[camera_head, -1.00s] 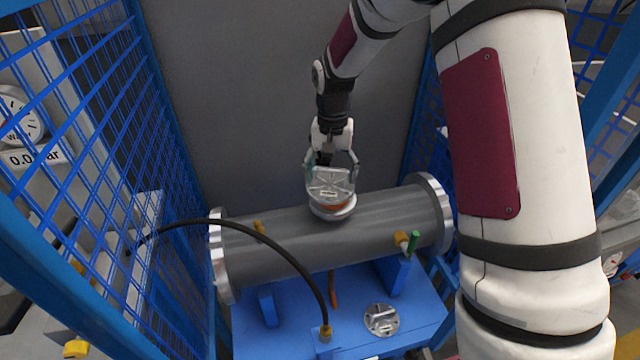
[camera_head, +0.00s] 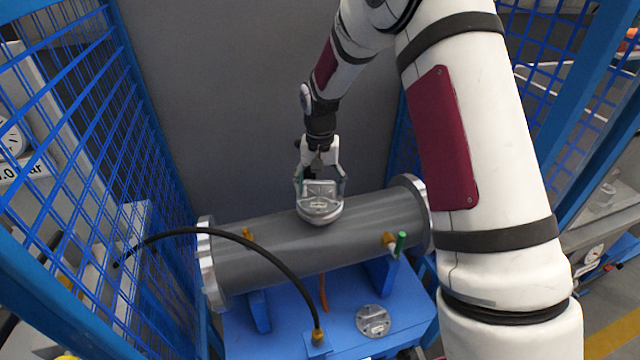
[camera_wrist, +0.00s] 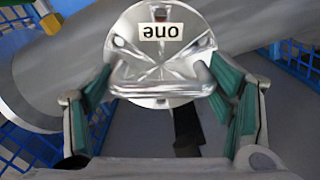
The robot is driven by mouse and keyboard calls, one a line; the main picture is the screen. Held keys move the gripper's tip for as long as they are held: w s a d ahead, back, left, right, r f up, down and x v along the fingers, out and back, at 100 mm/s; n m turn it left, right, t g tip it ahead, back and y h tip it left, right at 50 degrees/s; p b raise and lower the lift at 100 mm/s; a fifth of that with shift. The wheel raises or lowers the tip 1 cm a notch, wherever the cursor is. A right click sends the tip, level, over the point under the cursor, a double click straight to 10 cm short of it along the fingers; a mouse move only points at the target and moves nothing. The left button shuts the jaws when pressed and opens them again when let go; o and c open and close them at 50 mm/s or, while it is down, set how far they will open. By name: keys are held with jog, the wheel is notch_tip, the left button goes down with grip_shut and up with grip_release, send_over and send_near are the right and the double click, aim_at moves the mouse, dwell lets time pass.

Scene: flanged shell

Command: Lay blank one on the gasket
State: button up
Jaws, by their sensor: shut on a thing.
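Blank one (camera_head: 319,192) is a shiny metal disc with a bar handle. In the wrist view its label "one" (camera_wrist: 162,32) reads upside down. My gripper (camera_head: 320,180) is shut on the handle, with green finger pads at both ends of it in the wrist view (camera_wrist: 162,88). The blank is over the short flanged opening (camera_head: 321,214) on top of the grey shell, with little or no gap showing. The gasket is hidden under the blank. I cannot tell whether the blank fully rests on it.
The grey shell (camera_head: 280,248) lies on a blue stand (camera_head: 340,338). Another metal disc (camera_head: 373,320) lies on the stand. A black hose (camera_head: 258,246) arches in front of the shell. A green-handled valve (camera_head: 398,244) stands at the right. Blue mesh fences (camera_head: 150,130) close both sides.

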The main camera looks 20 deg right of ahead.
jog(key=o, duration=1.9)
jog(key=shift+o, duration=0.2)
jog(key=s+r+n+t+b, duration=0.1)
jog(key=s+r, duration=0.2)
jog(key=r, duration=0.7)
jog(key=s+r, duration=0.3)
jog(key=r, duration=0.6)
jog(key=s+r+n+t, duration=0.1)
jog(key=s+r+t, duration=0.1)
jog(key=s, duration=1.1)
jog(key=s+r+n+t, duration=0.1)
jog(key=s+r+n, duration=0.1)
jog(key=s, duration=1.1)
jog(key=shift+s+r+n+t, duration=0.2)
jog(key=shift+r+n+t, duration=0.1)
jog(key=shift+t, duration=0.1)
jog(key=shift+d, duration=0.1)
